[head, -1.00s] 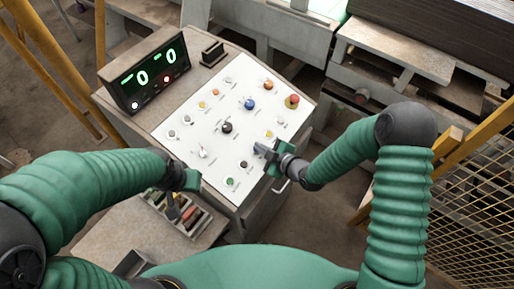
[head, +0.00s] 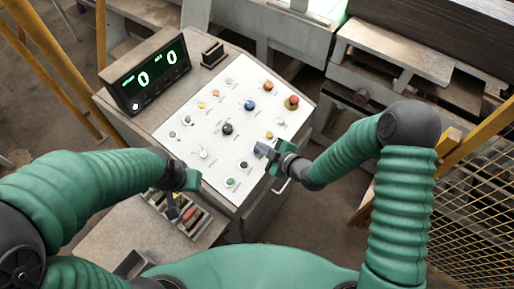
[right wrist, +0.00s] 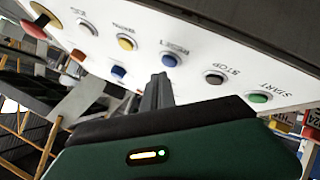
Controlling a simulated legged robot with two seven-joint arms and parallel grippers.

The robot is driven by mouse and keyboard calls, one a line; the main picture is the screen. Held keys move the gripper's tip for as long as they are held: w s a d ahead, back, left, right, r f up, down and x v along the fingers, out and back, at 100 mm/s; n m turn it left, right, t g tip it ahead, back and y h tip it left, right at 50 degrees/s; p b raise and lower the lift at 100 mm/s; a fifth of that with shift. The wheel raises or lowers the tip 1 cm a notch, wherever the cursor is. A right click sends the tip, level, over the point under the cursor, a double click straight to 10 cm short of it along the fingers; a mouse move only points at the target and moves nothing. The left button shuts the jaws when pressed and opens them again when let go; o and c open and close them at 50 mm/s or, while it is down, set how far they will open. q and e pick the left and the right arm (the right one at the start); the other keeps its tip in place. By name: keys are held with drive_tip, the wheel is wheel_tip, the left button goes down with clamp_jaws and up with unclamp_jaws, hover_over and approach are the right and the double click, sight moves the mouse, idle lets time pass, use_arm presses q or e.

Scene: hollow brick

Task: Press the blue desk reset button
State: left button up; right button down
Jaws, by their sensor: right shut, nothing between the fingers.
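A sloped white panel (head: 190,130) carries several coloured buttons. In the right wrist view, a blue button (right wrist: 170,59) in the front row, between a yellow and a black one, sits right by my right fingertips (right wrist: 160,78). Its label is too blurred to read. Another blue button (head: 250,104) stands farther up the panel. My right gripper (head: 260,149) is shut and empty at the panel's right edge, largely covering the front-row blue button in the head view. I cannot tell if it touches. My left gripper (head: 178,200) hangs by the panel's lower left; its jaws are unclear.
A red mushroom button (head: 291,102), yellow button (head: 269,134), black button (head: 243,164) and green button (head: 230,182) share the front row. A yellow mesh fence (head: 470,190) stands right.

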drive_tip(key=shift+r, duration=0.1)
drive_tip(key=r+p, duration=0.2)
drive_tip(key=r, duration=0.1)
drive_tip(key=d+r+p, duration=0.1)
drive_tip(key=shift+s+r, duration=0.3)
drive_tip(key=shift+s, duration=0.1)
drive_tip(key=shift+w, duration=0.1)
drive_tip(key=shift+d, duration=0.1)
idle(0.4)
